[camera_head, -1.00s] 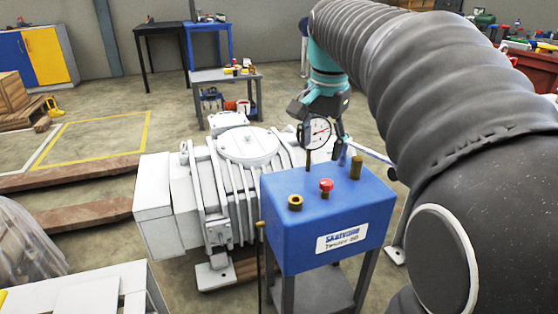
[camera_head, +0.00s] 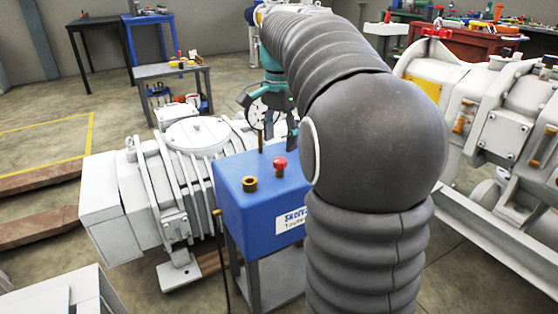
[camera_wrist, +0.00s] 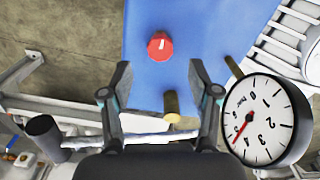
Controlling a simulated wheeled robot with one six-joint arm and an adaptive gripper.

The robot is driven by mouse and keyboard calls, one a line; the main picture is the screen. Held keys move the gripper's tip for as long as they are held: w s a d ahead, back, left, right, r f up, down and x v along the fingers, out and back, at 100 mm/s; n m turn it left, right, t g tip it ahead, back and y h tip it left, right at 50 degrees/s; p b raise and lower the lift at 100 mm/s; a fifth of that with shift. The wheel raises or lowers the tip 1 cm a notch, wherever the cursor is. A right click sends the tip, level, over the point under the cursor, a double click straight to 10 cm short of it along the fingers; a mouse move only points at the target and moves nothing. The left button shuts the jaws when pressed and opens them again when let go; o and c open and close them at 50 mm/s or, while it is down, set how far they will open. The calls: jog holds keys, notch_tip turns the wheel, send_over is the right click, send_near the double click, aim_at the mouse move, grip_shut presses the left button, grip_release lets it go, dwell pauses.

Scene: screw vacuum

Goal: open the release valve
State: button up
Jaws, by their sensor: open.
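A blue box (camera_head: 240,201) with a white label stands on a grey stand. A red knob (camera_head: 280,163) sits upright on its top; it also shows in the wrist view (camera_wrist: 160,46) with a white mark. My gripper (camera_head: 272,122) is above the back of the box, by the round white gauge (camera_head: 258,115). In the wrist view my gripper (camera_wrist: 160,76) is open and empty, with the red knob beyond the fingertips and apart from them. A brass fitting (camera_wrist: 172,107) shows between the fingers. The gauge (camera_wrist: 262,120) is beside the right finger.
A brass ring fitting (camera_head: 250,184) is at the box's front left. A white pump (camera_head: 195,165) stands behind and left of the box. Another large white machine (camera_head: 505,130) is at right. My arm covers the box's right side.

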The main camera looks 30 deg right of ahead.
aim_at(280, 160)
jog(key=shift+f+b, duration=0.5)
jog(key=shift+f, duration=2.1)
jog(key=c, duration=1.2)
